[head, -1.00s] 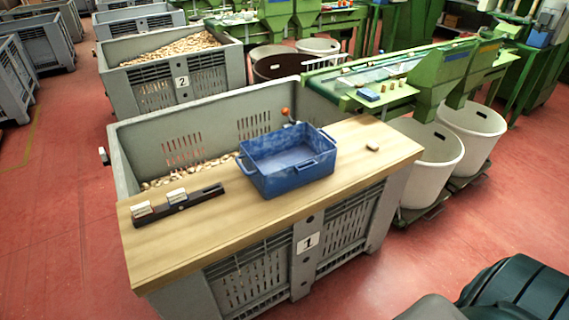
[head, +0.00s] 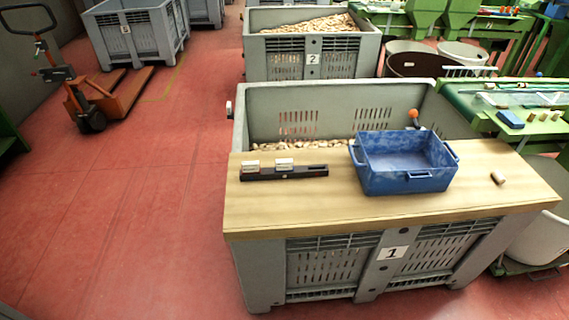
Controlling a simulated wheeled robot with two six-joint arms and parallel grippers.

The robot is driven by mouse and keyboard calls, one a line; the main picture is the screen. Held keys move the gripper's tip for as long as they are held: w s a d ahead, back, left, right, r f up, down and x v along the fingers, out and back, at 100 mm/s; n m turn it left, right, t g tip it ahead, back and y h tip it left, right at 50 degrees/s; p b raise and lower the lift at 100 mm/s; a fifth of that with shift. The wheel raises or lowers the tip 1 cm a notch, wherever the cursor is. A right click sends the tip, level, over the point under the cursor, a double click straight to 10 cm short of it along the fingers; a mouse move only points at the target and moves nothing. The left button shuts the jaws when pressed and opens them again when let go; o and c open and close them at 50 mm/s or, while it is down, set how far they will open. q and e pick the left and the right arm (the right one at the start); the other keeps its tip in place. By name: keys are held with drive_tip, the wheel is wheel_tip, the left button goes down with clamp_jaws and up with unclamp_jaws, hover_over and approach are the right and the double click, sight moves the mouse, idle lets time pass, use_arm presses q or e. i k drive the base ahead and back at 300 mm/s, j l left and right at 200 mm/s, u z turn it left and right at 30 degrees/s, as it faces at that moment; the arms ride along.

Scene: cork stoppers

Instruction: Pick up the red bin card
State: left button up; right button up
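I cannot make out a red card in the head view. A dark card rack (head: 312,171) lies on the wooden board (head: 290,205), left of the blue crate. Neither of my grippers is in view.
The board lies across grey bin 1 (head: 345,262), which holds corks. On the board are a blue crate (head: 405,182) and a single cork (head: 498,178). Bin 2 (head: 275,68) stands behind. An orange pallet truck (head: 88,100) is at left. Red floor is clear at left.

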sight(248, 167)
drive_tip(key=i+l, duration=0.2)
drive_tip(key=l, duration=0.15)
drive_tip(key=i+l+u, duration=0.1)
drive_tip(key=l, duration=0.2)
drive_tip(key=i+l, duration=0.2)
drive_tip(key=l, duration=0.15)
drive_tip(key=i+l+u, duration=0.15)
drive_tip(key=l, duration=0.2)
drive_tip(key=i+l, duration=0.2)
drive_tip(key=l, duration=0.15)
